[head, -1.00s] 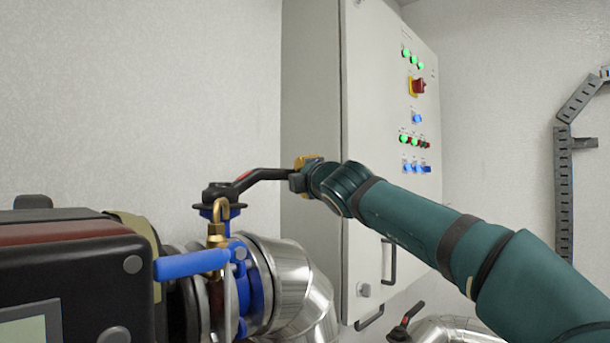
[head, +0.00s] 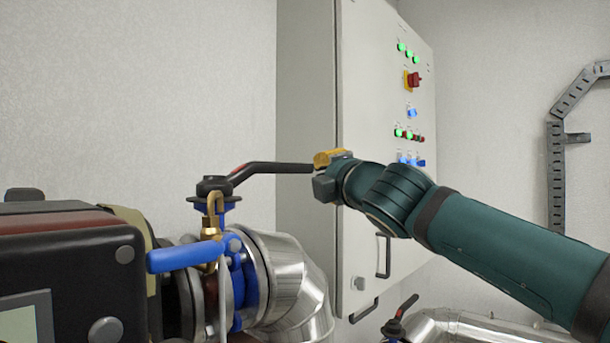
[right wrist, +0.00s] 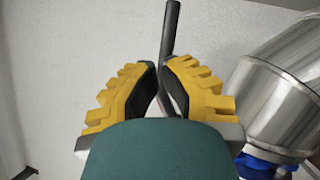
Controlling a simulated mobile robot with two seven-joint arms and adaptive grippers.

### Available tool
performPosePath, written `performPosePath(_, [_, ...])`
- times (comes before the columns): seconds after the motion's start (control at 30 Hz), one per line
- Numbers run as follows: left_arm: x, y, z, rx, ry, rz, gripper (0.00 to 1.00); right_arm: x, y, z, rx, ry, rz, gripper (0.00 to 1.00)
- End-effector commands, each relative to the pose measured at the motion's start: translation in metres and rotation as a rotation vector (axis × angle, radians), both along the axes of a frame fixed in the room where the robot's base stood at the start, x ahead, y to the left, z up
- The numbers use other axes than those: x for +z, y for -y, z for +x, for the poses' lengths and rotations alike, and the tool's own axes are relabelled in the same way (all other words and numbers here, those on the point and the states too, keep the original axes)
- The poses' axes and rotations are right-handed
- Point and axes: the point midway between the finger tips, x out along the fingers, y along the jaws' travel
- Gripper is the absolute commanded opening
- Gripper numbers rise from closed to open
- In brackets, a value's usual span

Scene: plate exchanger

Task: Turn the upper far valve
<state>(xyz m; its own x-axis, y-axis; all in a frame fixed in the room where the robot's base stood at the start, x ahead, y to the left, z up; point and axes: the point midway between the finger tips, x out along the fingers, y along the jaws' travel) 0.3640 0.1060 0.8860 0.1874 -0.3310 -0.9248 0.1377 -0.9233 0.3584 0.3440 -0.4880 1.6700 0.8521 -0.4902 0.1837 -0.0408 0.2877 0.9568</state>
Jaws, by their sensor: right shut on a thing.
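The upper valve has a black lever handle (head: 270,168) with a small red mark, on a blue valve body (head: 243,272) at the left of the head view. The lever runs right from its pivot to my right gripper (head: 326,172). My right gripper is shut on the lever near its free end. In the right wrist view the dark lever (right wrist: 171,30) passes between the yellow fingers (right wrist: 163,85), and my teal wrist hides the lower part of the grip. My left gripper is out of view.
A grey control cabinet (head: 372,120) with lit buttons stands behind the gripper. A brass fitting with a blue handle (head: 185,257) sits before the valve. A silver elbow pipe (head: 295,285) curves below the lever. Another black lever (head: 402,310) is low near the cabinet.

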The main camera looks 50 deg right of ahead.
Motion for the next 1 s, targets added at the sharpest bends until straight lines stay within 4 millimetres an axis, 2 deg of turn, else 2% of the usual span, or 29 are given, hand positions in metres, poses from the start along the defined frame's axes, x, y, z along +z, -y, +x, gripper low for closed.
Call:
performPosePath(0.23, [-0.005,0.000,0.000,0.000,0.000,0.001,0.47,0.011,0.016,-0.006,-0.032,-0.063,-0.339,0.00])
performPosePath(0.43, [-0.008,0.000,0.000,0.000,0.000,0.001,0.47,0.010,0.022,-0.011,-0.036,-0.148,-0.619,0.00])
performPosePath(0.8, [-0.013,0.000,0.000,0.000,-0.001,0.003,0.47,-0.015,0.025,-0.025,0.024,-0.339,-1.082,0.00])
performPosePath(1.0, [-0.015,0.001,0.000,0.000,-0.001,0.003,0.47,-0.027,0.024,-0.032,0.067,-0.400,-1.217,0.00])
